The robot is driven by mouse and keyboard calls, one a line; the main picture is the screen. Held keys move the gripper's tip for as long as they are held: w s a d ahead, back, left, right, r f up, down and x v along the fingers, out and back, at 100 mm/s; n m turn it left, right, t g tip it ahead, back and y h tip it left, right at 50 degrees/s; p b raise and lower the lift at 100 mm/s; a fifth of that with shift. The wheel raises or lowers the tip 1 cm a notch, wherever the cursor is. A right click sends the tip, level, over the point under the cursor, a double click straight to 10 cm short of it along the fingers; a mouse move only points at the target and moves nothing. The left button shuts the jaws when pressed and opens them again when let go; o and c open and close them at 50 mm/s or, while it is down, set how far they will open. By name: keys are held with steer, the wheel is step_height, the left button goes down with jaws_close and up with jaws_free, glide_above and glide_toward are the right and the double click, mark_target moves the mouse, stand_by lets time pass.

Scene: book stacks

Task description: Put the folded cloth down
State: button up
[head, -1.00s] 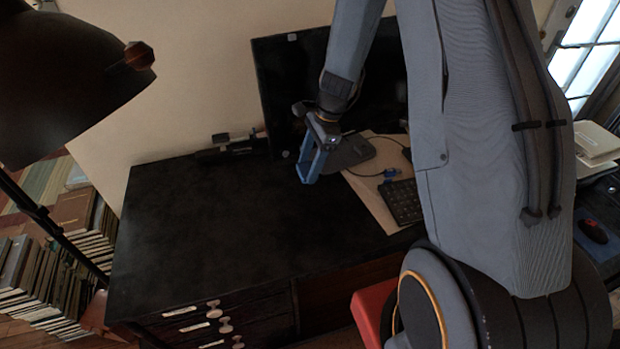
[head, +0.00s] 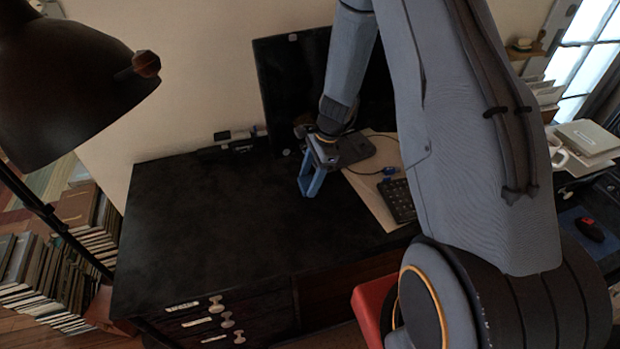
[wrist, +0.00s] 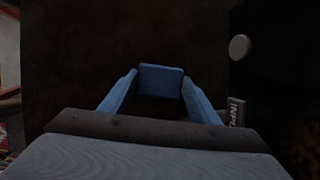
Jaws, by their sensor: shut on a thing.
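My gripper (head: 311,188) is over the black desk top (head: 200,225), with its blue fingers pointing down. In the wrist view the two blue fingers (wrist: 160,98) stand apart, left and right. A small blue flat piece (wrist: 160,80) spans the space between their tips; it appears to be the folded cloth, held in the shut gripper. Its folds cannot be made out, and in the head view it cannot be told from the blue fingers. Whether it touches the desk cannot be told.
A dark monitor (head: 290,85) stands behind my gripper. A black keyboard (head: 398,202) and a pale sheet (head: 365,195) lie to its right. A black lamp (head: 70,90) hangs at the left. The desk's left and middle are clear.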

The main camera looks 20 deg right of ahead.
steer(key=o, duration=0.6)
steer(key=shift+f, duration=0.15)
steer(key=shift+o, duration=0.2)
steer(key=b+v, duration=0.3)
steer(key=v, duration=0.9)
steer(key=s+a+r+n+h, duration=0.1)
steer(key=s+a+r+n, duration=0.1)
steer(key=s+n, duration=0.7)
steer(key=s+a+r+n+t+h, duration=0.1)
steer(key=s+a+r+n+h, duration=0.1)
steer(key=s+r+n, duration=0.3)
steer(key=shift+s+r+n, duration=0.25)
steer(key=shift+s+n, duration=1.75)
steer(key=shift+s, duration=0.25)
